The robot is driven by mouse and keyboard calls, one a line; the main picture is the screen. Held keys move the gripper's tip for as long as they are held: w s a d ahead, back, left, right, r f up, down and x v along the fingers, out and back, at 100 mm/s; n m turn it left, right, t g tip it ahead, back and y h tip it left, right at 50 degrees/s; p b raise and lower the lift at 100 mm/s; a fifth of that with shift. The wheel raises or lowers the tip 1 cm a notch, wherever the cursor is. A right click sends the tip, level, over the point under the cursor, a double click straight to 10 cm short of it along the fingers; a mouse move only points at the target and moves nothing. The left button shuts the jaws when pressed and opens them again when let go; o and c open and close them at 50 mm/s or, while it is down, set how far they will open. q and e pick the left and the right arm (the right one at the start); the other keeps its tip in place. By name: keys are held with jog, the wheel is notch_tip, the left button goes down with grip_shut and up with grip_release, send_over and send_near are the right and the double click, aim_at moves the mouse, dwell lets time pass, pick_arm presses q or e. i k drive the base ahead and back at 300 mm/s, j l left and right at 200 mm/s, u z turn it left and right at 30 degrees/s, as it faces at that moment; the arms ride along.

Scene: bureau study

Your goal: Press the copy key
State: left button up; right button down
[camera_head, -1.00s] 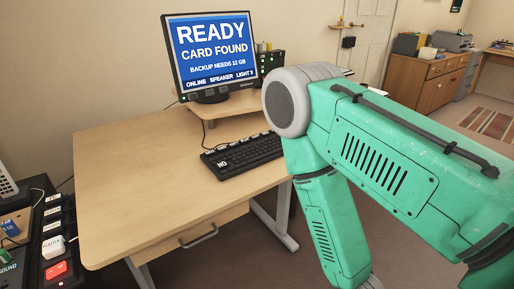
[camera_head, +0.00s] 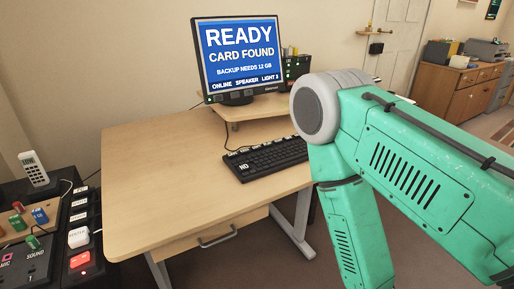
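A black keyboard (camera_head: 268,159) lies on the wooden desk (camera_head: 165,185), partly hidden behind my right arm. It has a row of white-labelled keys along its far edge and a key marked NO at its near left corner. The labels of the far row are too small to read, so I cannot tell which is the copy key. A monitor (camera_head: 240,56) behind it reads READY, CARD FOUND, BACKUP NEEDS 12 GB. My green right arm fills the right side of the view, and its gripper is out of view. My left gripper is not in view.
A dark side unit at the left holds a red button (camera_head: 80,260), a white switch (camera_head: 78,237), coloured blocks and a cordless phone (camera_head: 34,169). The desk left of the keyboard is bare. A wooden cabinet (camera_head: 460,88) stands at the back right.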

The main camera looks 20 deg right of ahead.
aim_at(255, 148)
jog(key=i+l+u, duration=0.2)
jog(key=l+u, duration=0.15)
jog(key=l, duration=1)
jog(key=l+u, duration=0.4)
jog(key=l, duration=0.95)
jog(key=i, duration=0.05)
